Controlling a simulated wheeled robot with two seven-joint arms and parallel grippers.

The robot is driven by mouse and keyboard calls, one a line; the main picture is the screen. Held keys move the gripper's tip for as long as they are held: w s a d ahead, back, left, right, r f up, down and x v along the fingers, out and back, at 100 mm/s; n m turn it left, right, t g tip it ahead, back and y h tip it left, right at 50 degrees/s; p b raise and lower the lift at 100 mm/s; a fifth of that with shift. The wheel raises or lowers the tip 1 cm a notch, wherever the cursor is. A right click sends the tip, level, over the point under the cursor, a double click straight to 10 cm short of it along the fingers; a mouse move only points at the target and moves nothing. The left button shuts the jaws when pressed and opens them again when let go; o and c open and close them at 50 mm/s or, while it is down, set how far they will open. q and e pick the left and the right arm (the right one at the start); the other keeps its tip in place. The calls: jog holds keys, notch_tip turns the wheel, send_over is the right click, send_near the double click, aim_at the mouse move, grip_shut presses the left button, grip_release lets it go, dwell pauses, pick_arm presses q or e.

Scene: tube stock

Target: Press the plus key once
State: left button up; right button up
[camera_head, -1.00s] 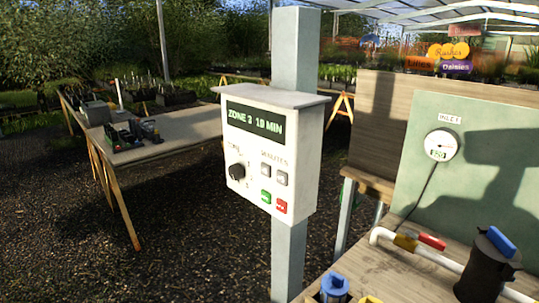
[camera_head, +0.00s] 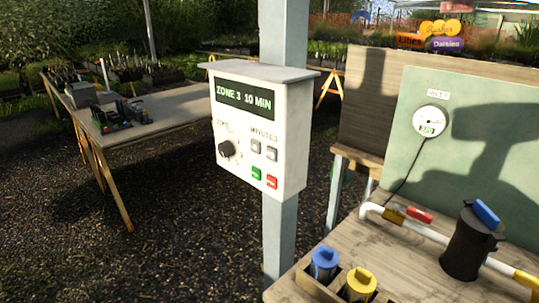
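The white controller box (camera_head: 290,140) is fixed upright on a grey post in the head view. Its dark display (camera_head: 245,96) reads "ZONE 3 10 MIN". Below the "MINUTES" label are two grey keys, a left one (camera_head: 255,146) and a right one (camera_head: 271,153). Their symbols are too small for me to tell which is plus. A black zone knob (camera_head: 228,149) is left of them. A green key (camera_head: 256,173) and a red key (camera_head: 271,181) are below. Neither of my grippers is in view.
A table (camera_head: 170,113) stands behind left. The space before the box is clear.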

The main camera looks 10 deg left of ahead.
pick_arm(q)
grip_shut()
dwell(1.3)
